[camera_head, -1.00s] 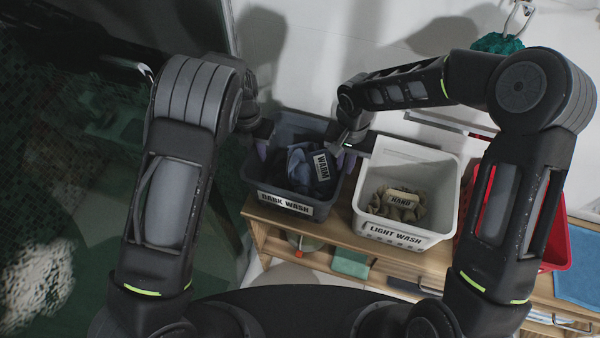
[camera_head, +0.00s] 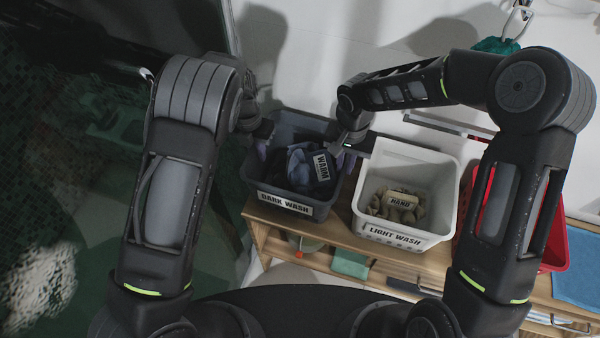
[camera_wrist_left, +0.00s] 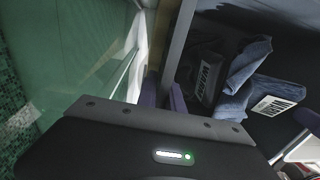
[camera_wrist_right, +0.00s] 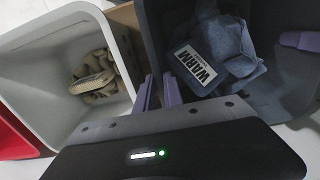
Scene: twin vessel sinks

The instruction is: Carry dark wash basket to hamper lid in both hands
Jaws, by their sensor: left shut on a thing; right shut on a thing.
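The dark wash basket (camera_head: 285,203) is a dark grey open bin with a "DARK WASH" label, upright at the left end of the wooden bench. Inside lies dark blue clothing (camera_head: 299,166) with a "WARM" tag (camera_head: 321,167). My left gripper (camera_head: 263,146) is shut on its left rim; purple fingers show in the left wrist view (camera_wrist_left: 166,92). My right gripper (camera_head: 343,154) is shut on its right rim, its purple fingers straddling the wall in the right wrist view (camera_wrist_right: 160,92). I cannot make out the hamper lid.
The white light wash basket (camera_head: 397,236), holding beige clothing, stands close on the right. A red bin (camera_head: 553,247) is beyond it, partly behind my right arm. A blue towel (camera_head: 577,268) lies at the bench's right. Green flooring is left; a wall is behind.

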